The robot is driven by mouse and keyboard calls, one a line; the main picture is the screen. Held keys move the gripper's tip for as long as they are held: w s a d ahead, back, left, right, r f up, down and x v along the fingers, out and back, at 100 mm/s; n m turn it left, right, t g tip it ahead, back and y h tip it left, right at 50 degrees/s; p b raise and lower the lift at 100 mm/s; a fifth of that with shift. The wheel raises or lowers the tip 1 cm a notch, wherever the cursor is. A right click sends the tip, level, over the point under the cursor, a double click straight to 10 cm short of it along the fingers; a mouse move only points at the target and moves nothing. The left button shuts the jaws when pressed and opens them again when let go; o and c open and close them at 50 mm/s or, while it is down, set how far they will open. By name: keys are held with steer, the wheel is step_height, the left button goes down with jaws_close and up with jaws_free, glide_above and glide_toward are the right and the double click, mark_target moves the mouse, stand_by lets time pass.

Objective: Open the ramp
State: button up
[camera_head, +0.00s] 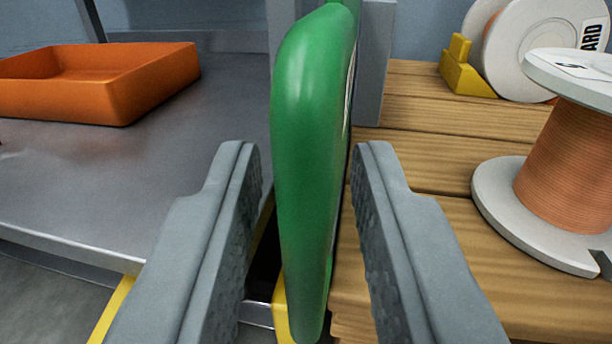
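A thick green rounded part (308,130), like a lever or handle, stands upright in the middle of the view. My gripper (306,160) is open, with one grey finger to the left of the green part and one to the right. Gaps show between the green part and both fingers, so it is not gripped. The lower end of the green part drops between the fingers toward a yellow edge. I cannot tell which surface here is the ramp.
An orange tray (160,88) sits on a grey metal surface (190,160) at left. At right, a wooden plank deck (430,115) holds a copper-coloured wire spool (570,155), another spool (515,45) and a yellow wedge (464,75). A grey post (372,70) stands behind the green part.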

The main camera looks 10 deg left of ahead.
jaws_close()
steer(key=shift+a, duration=0.1)
steer(key=a+f+n+g+h, duration=0.1)
steer(key=a+f+n+h, duration=0.2)
steer(key=a+f+n, duration=0.6)
steer(key=shift+a+f+n+g, duration=0.4)
steer(key=shift+n, duration=2.7)
steer(key=shift+s, duration=0.1)
